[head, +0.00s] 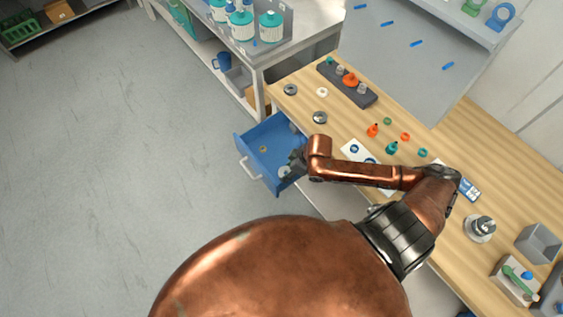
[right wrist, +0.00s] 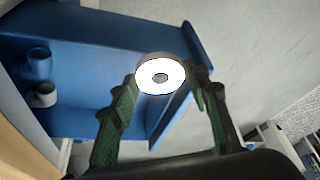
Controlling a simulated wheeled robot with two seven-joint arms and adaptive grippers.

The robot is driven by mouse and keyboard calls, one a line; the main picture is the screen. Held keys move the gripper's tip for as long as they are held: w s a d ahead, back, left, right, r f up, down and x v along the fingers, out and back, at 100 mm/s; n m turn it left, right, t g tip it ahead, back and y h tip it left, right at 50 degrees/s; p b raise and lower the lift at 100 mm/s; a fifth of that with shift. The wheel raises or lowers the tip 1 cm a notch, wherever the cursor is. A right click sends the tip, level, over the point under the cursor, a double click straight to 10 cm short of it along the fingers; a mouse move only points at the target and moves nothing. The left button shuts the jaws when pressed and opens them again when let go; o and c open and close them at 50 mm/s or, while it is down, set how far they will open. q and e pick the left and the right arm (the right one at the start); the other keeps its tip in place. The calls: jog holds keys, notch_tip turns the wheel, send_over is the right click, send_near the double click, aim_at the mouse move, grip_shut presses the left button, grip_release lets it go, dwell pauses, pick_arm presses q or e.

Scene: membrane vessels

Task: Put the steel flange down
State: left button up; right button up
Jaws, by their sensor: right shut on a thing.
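My right gripper (head: 293,163) is shut on the steel flange (right wrist: 146,77), a flat ring with a dark centre hole. In the right wrist view the flange sits between the two green-black fingers and its face is brightly lit. In the head view the flange (head: 285,172) shows small and pale beside the fingers, over the near right part of the open blue drawer (head: 256,134). It looks raised above the drawer, but the exact gap cannot be told. My left gripper is not in view.
A small tan ring (head: 263,149) lies in the drawer. The wooden bench (head: 290,108) holds grey rings (head: 320,117), a dark fitting rack (head: 347,85) and coloured parts. Open floor lies left of the drawer.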

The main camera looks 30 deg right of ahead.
jog(key=w+f, duration=0.2)
jog(key=w, duration=0.2)
jog(key=b, duration=0.2)
send_over(277, 168)
jog(key=s, duration=0.2)
jog(key=f, duration=0.3)
jog(key=d+f, duration=0.1)
jog(key=shift+w+f, duration=0.25)
jog(key=shift+f, duration=0.15)
jog(key=shift+w+f, duration=0.25)
jog(key=shift+f, duration=0.1)
notch_tip(277, 168, down, 3)
jog(key=shift+f+b, duration=0.1)
jog(key=shift+b, duration=0.25)
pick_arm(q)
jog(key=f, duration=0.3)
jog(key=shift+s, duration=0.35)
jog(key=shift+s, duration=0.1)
pick_arm(e)
jog(key=shift+f, duration=0.1)
jog(key=o, duration=1.4)
jog(key=shift+c, duration=0.2)
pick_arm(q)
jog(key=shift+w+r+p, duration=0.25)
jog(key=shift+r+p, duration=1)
pick_arm(e)
jog(key=v, duration=1.2)
